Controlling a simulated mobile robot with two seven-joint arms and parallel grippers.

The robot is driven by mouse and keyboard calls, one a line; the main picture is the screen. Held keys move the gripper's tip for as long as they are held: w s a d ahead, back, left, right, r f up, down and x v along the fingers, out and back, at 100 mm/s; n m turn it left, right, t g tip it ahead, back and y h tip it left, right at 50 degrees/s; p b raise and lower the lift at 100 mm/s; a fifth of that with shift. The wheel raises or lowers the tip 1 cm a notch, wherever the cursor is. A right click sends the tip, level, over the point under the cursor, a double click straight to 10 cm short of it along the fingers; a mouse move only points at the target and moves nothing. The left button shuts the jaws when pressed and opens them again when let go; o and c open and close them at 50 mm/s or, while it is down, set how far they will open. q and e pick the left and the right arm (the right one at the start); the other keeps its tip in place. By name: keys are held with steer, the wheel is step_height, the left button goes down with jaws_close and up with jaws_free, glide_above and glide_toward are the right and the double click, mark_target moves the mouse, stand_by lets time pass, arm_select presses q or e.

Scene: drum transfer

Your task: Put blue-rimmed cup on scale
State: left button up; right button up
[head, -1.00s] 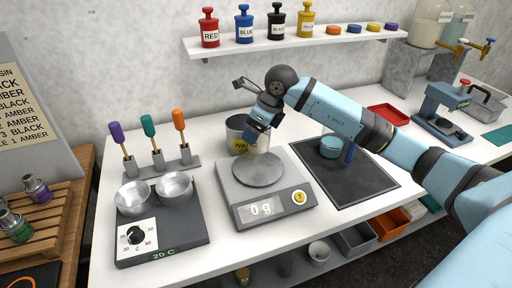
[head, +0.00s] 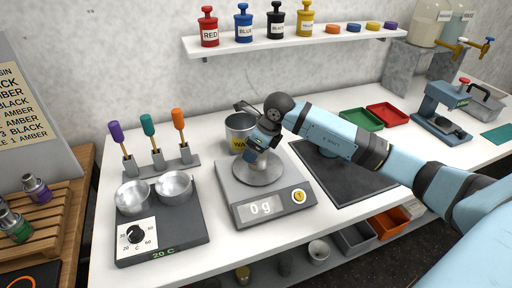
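My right gripper (head: 257,150) comes in from the right and points down over the digital scale (head: 235,198), above its round pan (head: 250,178). It appears shut on a small pale cup (head: 268,168), mostly hidden behind the fingers, held low over the pan. I cannot clearly see whether the cup touches the pan. The scale display reads 0 g. My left gripper is not in view.
A grey waste bin (head: 238,124) stands just behind the scale. A hot plate with two metal bowls (head: 162,222) is at left. The dark mat (head: 350,185) lies at right, with green (head: 360,120) and red (head: 388,116) trays behind it. A bottle shelf (head: 290,42) hangs above.

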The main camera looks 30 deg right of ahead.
steer(key=o, duration=0.3)
steer(key=shift+r, duration=0.25)
steer(key=v, duration=1.2)
